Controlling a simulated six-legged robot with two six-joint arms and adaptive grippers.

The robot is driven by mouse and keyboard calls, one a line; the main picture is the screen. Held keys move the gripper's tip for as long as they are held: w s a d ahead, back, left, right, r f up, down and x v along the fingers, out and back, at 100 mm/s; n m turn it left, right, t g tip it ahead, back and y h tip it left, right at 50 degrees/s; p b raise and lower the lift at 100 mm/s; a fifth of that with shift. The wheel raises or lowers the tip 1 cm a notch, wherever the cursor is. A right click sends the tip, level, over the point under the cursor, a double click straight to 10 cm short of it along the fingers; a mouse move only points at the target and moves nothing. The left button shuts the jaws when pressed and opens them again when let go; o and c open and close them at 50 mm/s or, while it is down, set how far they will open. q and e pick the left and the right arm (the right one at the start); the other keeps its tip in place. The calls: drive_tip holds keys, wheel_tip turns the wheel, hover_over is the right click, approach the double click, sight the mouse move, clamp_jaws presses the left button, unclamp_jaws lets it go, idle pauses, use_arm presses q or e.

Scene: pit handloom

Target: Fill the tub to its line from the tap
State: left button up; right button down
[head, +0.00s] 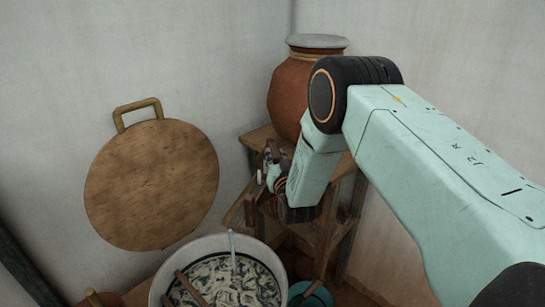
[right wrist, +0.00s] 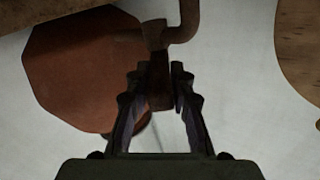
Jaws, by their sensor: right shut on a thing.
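A round rust-red clay pot (head: 290,92) with a grey lid stands on a wooden stand (head: 257,137). In the right wrist view the pot (right wrist: 85,75) is at the left, and a bent brown tap (right wrist: 185,22) shows at the top. My right gripper (head: 268,165) is beside the stand, below the pot. In the wrist view its fingers (right wrist: 160,78) are shut on the tap's brown handle (right wrist: 159,88). A teal tub (head: 312,292) shows only in part at the bottom edge, below the stand. Its line and water level are hidden. I cannot tell whether water runs.
A large pale vessel (head: 168,274) holds a mottled pale and dark mass, with sticks and a metal handle in it. A round wooden board with a handle (head: 150,185) is against the left wall. My right arm covers much of the right side.

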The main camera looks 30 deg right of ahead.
drive_tip(key=shift+d+n+y+b, duration=0.35)
drive_tip(key=shift+d+n+y, duration=0.65)
drive_tip(key=shift+y, duration=0.75)
drive_tip(key=shift+d+n+y+b, duration=0.4)
drive_tip(key=shift+d+n+y, duration=0.15)
drive_tip(key=shift+n+y, duration=1)
drive_tip(key=shift+d+n+y+b, duration=0.35)
drive_tip(key=shift+d+n+y, duration=0.55)
drive_tip(key=shift+y, duration=1)
drive_tip(key=shift+w+a+r, duration=0.1)
drive_tip(key=c, duration=1.1)
unclamp_jaws()
drive_tip(key=shift+c, duration=0.2)
